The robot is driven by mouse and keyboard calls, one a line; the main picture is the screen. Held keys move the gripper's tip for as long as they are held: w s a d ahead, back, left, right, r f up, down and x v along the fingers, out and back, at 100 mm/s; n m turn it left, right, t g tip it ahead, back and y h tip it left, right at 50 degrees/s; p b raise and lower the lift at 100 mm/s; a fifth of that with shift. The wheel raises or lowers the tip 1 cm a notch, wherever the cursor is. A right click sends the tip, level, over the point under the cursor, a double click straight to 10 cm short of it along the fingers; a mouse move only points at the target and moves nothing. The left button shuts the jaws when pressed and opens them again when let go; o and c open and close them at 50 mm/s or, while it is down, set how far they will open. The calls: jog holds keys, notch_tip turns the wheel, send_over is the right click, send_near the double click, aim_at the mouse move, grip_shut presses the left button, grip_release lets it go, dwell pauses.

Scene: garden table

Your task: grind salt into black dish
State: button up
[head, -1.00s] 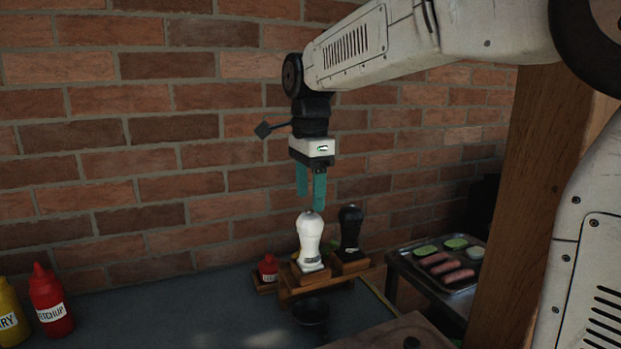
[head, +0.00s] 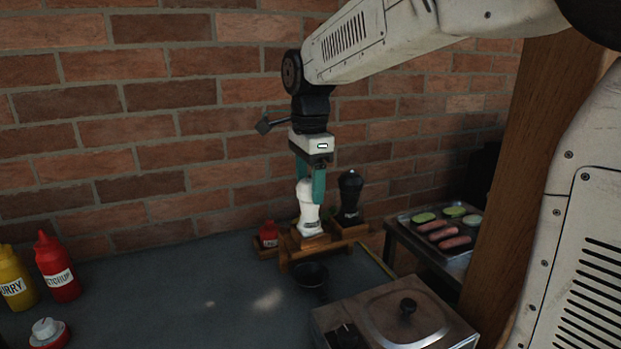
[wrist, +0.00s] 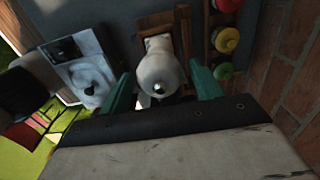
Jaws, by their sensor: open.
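The white salt grinder (head: 309,212) stands upright on a wooden rack (head: 293,249) in the head view. My gripper (head: 309,198) is open and points down, with its teal fingers on either side of the grinder's upper part. In the wrist view the grinder (wrist: 160,75) sits between the two spread fingers, with gaps visible on both sides. The small black dish (head: 311,273) is on the table in front of the rack. I cannot make out the dish in the wrist view.
A black grinder (head: 349,196) stands right of the white one. A small red bottle (head: 269,234) is on the left. A metal cooker (head: 395,318) is in front, and a tray of sausages (head: 440,232) is at right. Ketchup (head: 58,268) and curry bottles (head: 15,280) stand far left.

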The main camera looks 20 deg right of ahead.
jog(key=c, duration=0.9)
jog(key=n, duration=0.7)
jog(key=shift+c, duration=0.2)
jog(key=m, duration=0.6)
jog(key=shift+m, duration=0.3)
jog(key=m, duration=0.7)
